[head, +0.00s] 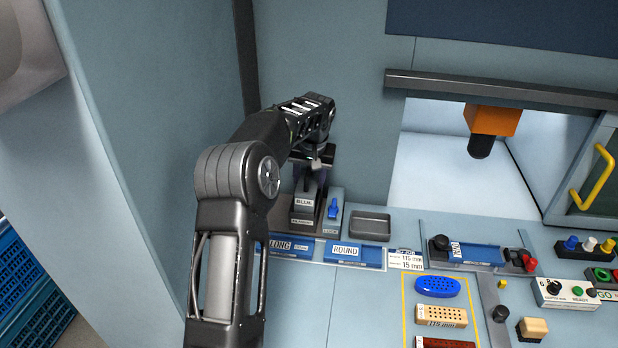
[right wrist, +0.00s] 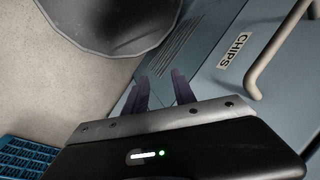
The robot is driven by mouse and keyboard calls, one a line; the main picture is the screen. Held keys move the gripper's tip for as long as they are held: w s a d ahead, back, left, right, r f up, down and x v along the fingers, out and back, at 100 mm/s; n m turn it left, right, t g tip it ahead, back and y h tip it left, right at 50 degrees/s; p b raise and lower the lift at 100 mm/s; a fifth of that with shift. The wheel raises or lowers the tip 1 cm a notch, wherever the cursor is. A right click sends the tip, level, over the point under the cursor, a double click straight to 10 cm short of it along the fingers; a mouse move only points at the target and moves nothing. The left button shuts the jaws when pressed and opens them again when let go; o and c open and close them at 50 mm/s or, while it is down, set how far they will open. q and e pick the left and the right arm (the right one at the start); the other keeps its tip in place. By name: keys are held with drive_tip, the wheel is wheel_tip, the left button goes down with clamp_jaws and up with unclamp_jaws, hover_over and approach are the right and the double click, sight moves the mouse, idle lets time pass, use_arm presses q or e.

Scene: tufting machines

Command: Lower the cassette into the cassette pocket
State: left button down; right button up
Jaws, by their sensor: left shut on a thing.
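My left gripper (head: 312,176) points down over the cassette station at the back of the bench. It is shut on the grey cassette with the BLUE label (head: 304,202); my own gripper and wrist hide the cassette's top. The cassette is upright at the dark cassette pocket (head: 302,222); I cannot tell how deep it sits. A blue lever marked LOCK (head: 333,209) stands upright just right of the pocket. My right gripper (right wrist: 161,92) shows only in the right wrist view, fingers apart with nothing between them, away from the station.
An empty grey tray (head: 370,226) lies right of the lock lever. Blue LONG (head: 283,247) and ROUND (head: 346,251) plates lie in front. A panel marked CHIPS (right wrist: 233,50) is near my right gripper.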

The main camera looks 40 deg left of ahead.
use_arm(q)
drive_tip(key=c, duration=0.5)
unclamp_jaws()
drive_tip(key=b+v, duration=0.1)
drive_tip(key=v, duration=0.7)
drive_tip(key=shift+f, duration=0.15)
